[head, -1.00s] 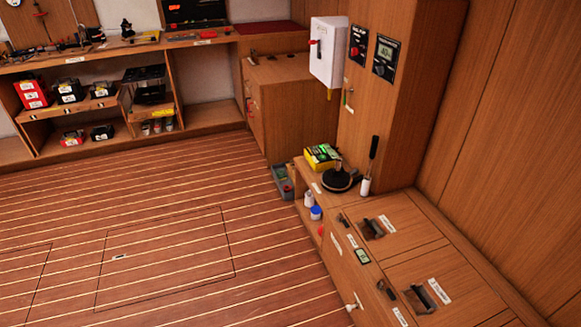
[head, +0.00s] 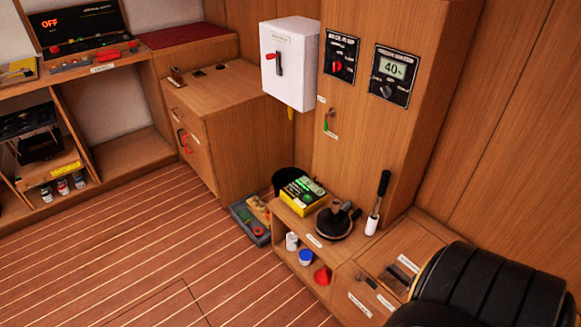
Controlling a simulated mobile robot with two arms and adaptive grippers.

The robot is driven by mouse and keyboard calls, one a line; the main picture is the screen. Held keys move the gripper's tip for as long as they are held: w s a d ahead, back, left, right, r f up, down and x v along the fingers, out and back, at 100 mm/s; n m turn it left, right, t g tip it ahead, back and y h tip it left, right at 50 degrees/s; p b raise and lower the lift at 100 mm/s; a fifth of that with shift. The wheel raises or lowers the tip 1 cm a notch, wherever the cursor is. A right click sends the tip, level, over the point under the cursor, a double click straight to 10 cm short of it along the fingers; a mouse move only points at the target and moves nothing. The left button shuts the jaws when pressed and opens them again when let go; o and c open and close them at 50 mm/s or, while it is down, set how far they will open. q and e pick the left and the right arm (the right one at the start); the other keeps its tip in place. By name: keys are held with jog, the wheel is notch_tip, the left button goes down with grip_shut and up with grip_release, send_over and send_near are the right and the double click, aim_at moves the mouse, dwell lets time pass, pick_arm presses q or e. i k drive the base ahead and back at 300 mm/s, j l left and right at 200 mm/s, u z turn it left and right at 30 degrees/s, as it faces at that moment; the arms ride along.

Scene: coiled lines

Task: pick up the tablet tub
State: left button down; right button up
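A small tub with a blue lid (head: 305,258) stands upright in the open low shelf at the front of the counter. A white canister (head: 291,241) stands just left of it and a red funnel-shaped thing (head: 322,275) just right. No label is readable, so I cannot confirm which is the tablet tub; the blue-lidded one looks most like a tub. A black, ribbed part of my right arm fills the lower right corner. Neither gripper is in view.
A grey crate (head: 249,222) stands on the floor left of the shelf. A yellow box (head: 303,196) and a black round-based device (head: 333,223) stand on the counter above. A white switch box (head: 290,62) hangs above. The plank floor (head: 130,250) is clear.

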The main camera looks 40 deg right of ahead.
aim_at(305, 255)
jog(key=i+z, duration=0.4)
jog(key=i+j+z, duration=0.25)
jog(key=z, duration=0.15)
jog(key=i+j+z, duration=0.25)
jog(key=z, duration=0.2)
jog(key=i+j, duration=0.05)
jog(key=i, duration=0.05)
